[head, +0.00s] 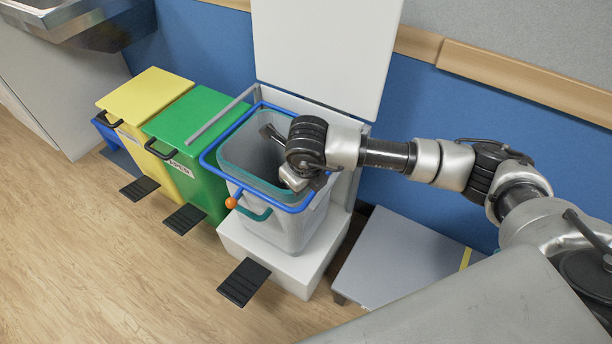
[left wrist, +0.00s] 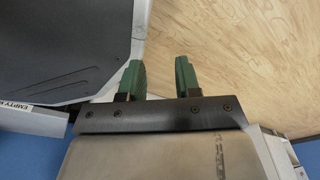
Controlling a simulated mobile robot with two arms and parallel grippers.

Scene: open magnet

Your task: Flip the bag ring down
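The bag ring (head: 222,139) is a blue square-cornered loop at the top of the open grey bin (head: 297,231). It lies around the bin's mouth, and its far right side is hidden by my right arm. An orange ball (head: 231,203) sits near its front left corner. My right gripper (head: 281,160) is over the bin mouth, inside the ring's outline; whether its fingers are apart is unclear. My left gripper (left wrist: 159,78) is outside the head view. In the left wrist view its two green fingers are apart with nothing between them.
The bin's white lid (head: 325,50) stands raised behind it. A green bin (head: 192,130) and a yellow bin (head: 145,98) stand to the left, with black pedals in front. A grey low platform (head: 405,257) is at the right. The wooden floor (head: 90,260) is clear at front left.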

